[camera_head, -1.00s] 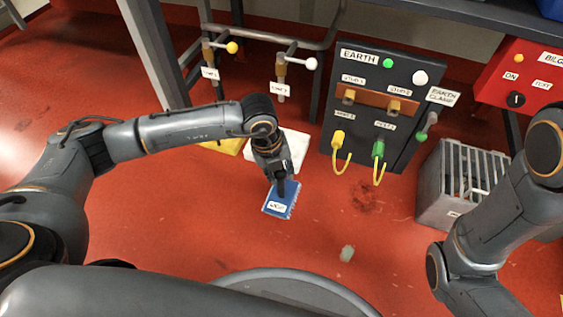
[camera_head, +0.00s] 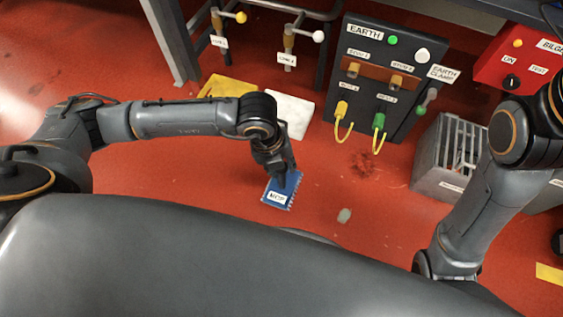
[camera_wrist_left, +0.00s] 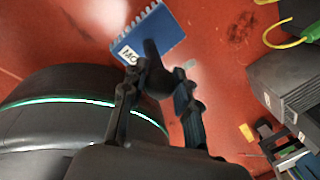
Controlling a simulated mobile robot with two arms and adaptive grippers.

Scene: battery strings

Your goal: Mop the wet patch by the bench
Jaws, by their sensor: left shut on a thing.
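The blue mop pad (camera_head: 272,196), with a white label reading MOP, is low over or on the red floor; I cannot tell if it touches. My left gripper (camera_head: 284,179) is shut on the mop from above; in the left wrist view the mop (camera_wrist_left: 168,32) sticks out beyond the fingers (camera_wrist_left: 150,68). A dark blotchy patch (camera_head: 363,165) is on the floor in front of the earth panel, right of the mop. A small pale grey-green spot (camera_head: 344,215) lies nearer to me. Which one is the wet patch is unclear. My right gripper is out of view.
The earth panel (camera_head: 365,108) with yellow and green plugs stands behind the dark patch. A grey slatted crate (camera_head: 446,158) is right of it. A white block (camera_head: 290,113) and a yellow one (camera_head: 228,86) lie behind the mop. Floor between mop and patch is clear.

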